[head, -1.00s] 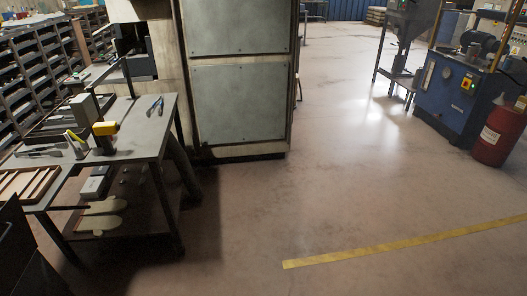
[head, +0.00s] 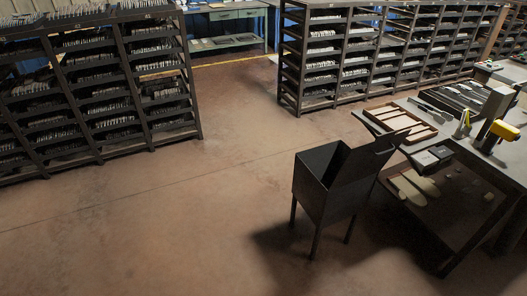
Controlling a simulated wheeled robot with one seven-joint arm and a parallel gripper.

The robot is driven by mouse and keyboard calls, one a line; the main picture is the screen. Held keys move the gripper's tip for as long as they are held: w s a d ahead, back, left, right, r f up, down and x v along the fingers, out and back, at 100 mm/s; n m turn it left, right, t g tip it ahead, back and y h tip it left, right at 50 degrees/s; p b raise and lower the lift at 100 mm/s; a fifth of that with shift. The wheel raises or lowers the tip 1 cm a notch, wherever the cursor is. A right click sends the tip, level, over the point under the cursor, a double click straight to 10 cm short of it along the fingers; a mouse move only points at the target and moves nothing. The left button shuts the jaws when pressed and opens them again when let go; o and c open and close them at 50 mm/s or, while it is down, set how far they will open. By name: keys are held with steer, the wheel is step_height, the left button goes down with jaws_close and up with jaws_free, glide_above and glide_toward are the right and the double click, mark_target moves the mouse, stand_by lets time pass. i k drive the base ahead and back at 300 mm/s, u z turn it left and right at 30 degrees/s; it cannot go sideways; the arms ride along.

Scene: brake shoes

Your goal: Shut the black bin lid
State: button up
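A black bin (head: 314,200) on thin legs stands on the floor right of centre in the head view. Its top looks open, and I see into its dark inside. A dark panel that looks like its lid (head: 370,160) stands raised and tilted at the bin's right side, beside the workbench. The hinge is too dark to make out. My gripper is not in view.
A workbench (head: 503,165) stands right of the bin, with a wooden tray (head: 404,122), a yellow-headed tool (head: 504,131) and gloves (head: 408,190) on its lower shelf. Shelving racks (head: 100,90) stand at left and back right (head: 350,55). Floor left and front is clear.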

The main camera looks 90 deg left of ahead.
mark_target(364, 160)
steer(key=u, duration=2.45)
steer(key=i, duration=1.65)
steer(key=u, duration=0.55)
steer(key=k, duration=0.65)
steer(key=u, duration=0.75)
steer(key=i, duration=0.75)
steer(key=z, duration=0.5)
steer(key=i, duration=0.6)
steer(key=z, duration=0.55)
